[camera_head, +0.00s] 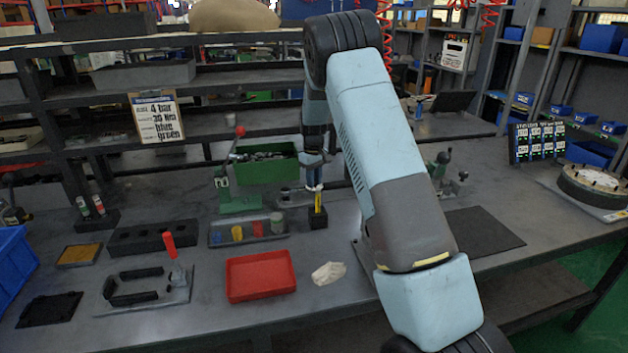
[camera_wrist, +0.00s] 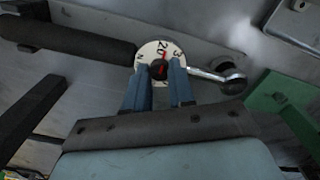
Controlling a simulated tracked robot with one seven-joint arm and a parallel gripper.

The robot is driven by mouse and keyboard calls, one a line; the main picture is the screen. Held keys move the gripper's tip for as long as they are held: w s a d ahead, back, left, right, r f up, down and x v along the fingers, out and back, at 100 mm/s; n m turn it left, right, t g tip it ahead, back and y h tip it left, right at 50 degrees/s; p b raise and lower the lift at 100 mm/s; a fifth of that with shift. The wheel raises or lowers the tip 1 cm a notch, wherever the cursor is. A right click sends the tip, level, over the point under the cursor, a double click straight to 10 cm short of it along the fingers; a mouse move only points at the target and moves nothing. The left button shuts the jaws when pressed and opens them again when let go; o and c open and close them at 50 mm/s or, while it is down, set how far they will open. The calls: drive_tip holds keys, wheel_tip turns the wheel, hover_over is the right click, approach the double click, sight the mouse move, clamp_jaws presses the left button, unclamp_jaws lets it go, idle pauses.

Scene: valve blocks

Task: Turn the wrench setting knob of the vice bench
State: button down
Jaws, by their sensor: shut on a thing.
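In the wrist view the wrench's round white dial (camera_wrist: 150,50) shows dark numbers and a red pointer. Its small black setting knob (camera_wrist: 158,69) sits at the dial's centre, between my two blue fingertips. My gripper (camera_wrist: 159,76) is shut on the knob. The wrench's black handle (camera_wrist: 70,40) runs off to the left, and its metal ratchet head (camera_wrist: 233,80) is to the right. In the head view my gripper (camera_head: 314,182) points down over the bench behind the small black block; the knob is too small or hidden there.
A green bin (camera_head: 266,170) stands left of my gripper. A tray of coloured pots (camera_head: 248,231), a red tray (camera_head: 260,276) and a pale crumpled cloth (camera_head: 328,273) lie in front. A green part (camera_wrist: 285,100) is close on the right in the wrist view.

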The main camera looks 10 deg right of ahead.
drive_tip(key=m, duration=0.4)
drive_tip(key=shift+m, duration=1.7)
drive_tip(key=c, duration=1.2)
unclamp_jaws()
drive_tip(key=shift+r, duration=0.15)
wheel_tip(320, 180, up, 13)
drive_tip(key=shift+a+r, duration=0.15)
drive_tip(key=shift+r, duration=0.05)
drive_tip(key=shift+r, duration=0.1)
